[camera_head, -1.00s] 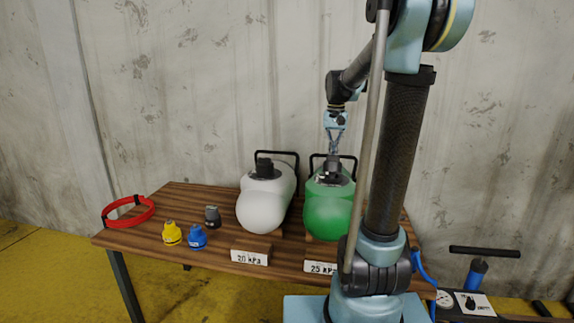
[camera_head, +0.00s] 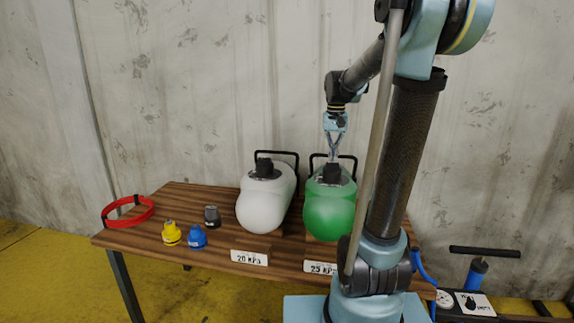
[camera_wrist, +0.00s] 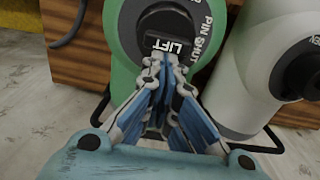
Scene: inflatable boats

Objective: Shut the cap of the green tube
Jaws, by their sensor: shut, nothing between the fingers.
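The green tube (camera_head: 329,213) lies on the wooden table, its rounded end toward the front. Its black cap (camera_head: 332,173) sits on the dark round valve on top and looks much like the cap on the white tube. My gripper (camera_head: 333,158) is shut and empty, pointing down just above the cap. In the wrist view its fingertips (camera_wrist: 163,62) overlap the cap's near edge; I cannot tell whether they touch.
The white tube (camera_head: 265,209) lies close on the left, with its own black cap (camera_head: 264,168). Black handles stand behind both tubes. Yellow (camera_head: 171,234), blue (camera_head: 197,238) and grey (camera_head: 212,217) valve pieces and a red ring (camera_head: 128,212) lie at the table's left.

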